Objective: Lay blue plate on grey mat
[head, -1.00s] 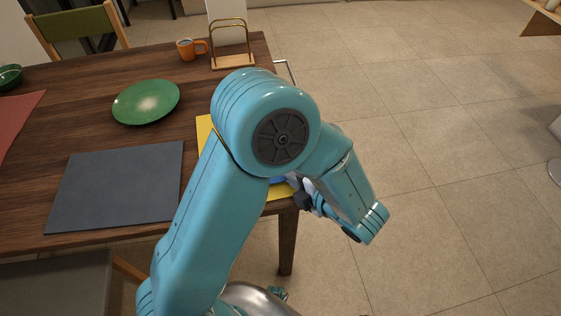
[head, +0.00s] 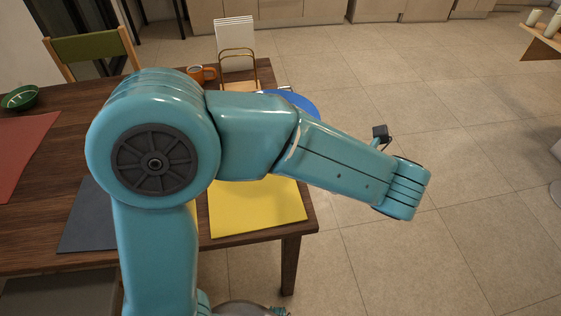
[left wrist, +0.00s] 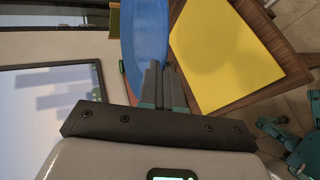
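The blue plate (left wrist: 145,35) is between the fingers of my left gripper (left wrist: 154,70) in the left wrist view, held at its rim and tilted. In the head view, part of the blue plate (head: 298,101) shows behind my left arm, above the table's back right side. My arm hides the left gripper there. The grey mat (head: 84,228) lies on the table at left, partly covered by my arm. My right gripper is in neither view.
A bare yellow mat (head: 258,212) lies at the table's right edge. A wooden rack (head: 238,84) and orange mug (head: 196,73) stand at the back. A red mat (head: 20,145) and green bowl (head: 20,97) are at left. Open floor lies right of the table.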

